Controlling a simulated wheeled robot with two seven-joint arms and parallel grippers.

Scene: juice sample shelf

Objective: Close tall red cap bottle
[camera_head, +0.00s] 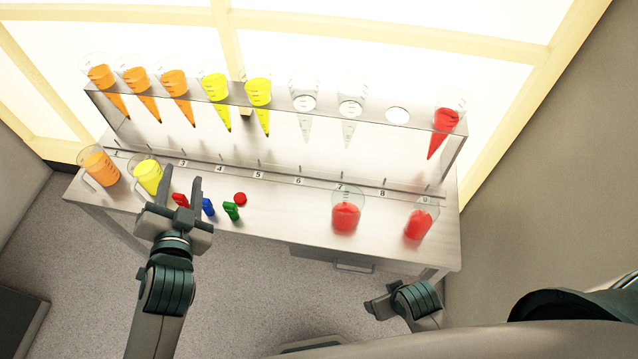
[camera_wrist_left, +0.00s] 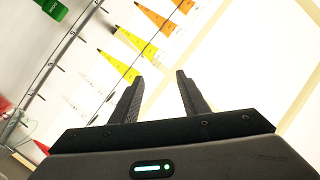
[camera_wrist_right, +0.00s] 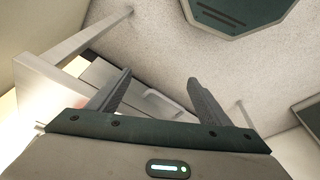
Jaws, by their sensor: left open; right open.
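A small red piece (camera_head: 181,200) stands on the table, partly behind my left gripper. A round red piece, perhaps a cap (camera_head: 240,198), lies to its right. I cannot tell which piece is the tall red cap bottle. My left gripper (camera_head: 181,178) is open and empty over the front left of the table. Its open fingers show in the left wrist view (camera_wrist_left: 160,77), where a green piece (camera_wrist_left: 52,8) is at the top left. My right gripper (camera_wrist_right: 160,76) is open and empty, low in front of the table's right end.
Small blue (camera_head: 208,207) and green (camera_head: 231,211) pieces stand beside the red ones. Orange (camera_head: 100,168) and yellow (camera_head: 148,176) beakers are left; two red-filled beakers (camera_head: 345,217) (camera_head: 419,224) are right. A rack (camera_head: 285,110) of cones stands behind. The table's front middle is clear.

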